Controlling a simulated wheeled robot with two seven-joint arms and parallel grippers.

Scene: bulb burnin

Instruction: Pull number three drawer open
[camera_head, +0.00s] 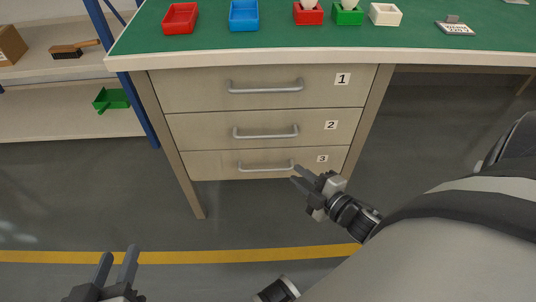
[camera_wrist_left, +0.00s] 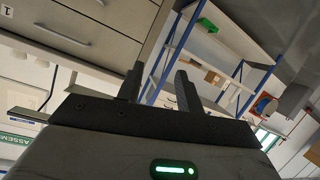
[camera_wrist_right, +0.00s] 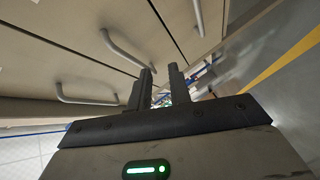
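The number three drawer (camera_head: 220,162) is the lowest of a stack of three under the bench and is closed. Its front carries a "3" label and a silver bar handle (camera_head: 265,168); what appears to be this handle is at the top edge of the right wrist view (camera_wrist_right: 198,18). My right gripper (camera_head: 298,176) is open and empty, with its fingertips just right of and slightly below the handle's right end in the head view. I cannot tell whether they touch it. My left gripper (camera_head: 118,254) is open and empty at the lower left, away from the drawers.
Drawers one (camera_head: 200,88) and two (camera_head: 205,126), with similar handles, are closed above. Table legs (camera_head: 182,175) flank the stack. A shelf (camera_head: 60,122) with a green bin (camera_head: 112,100) stands left. The bench top (camera_head: 215,42) holds several small bins. Floor in front is clear.

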